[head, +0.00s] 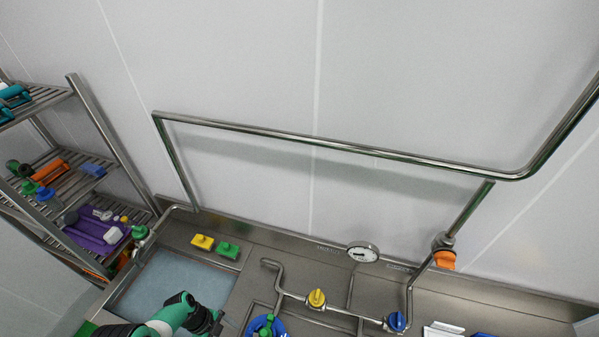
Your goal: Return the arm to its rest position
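My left arm (178,314), green and black, comes in at the bottom left of the head view. Its dark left gripper (212,325) is over the right front part of a sunken basin (185,273), near the bottom edge of the picture. The fingertips are small and partly cut off, so I cannot tell whether they are open or shut. I see nothing clearly held. My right arm and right gripper are not in view.
A metal rack (82,185) with tools stands at the left. Yellow (203,242) and green blocks (228,250) sit behind the basin. Pipes with a yellow valve (316,298), a blue valve (396,321) and a gauge (362,252) cross the counter. A blue wheel (265,326) is right of the gripper.

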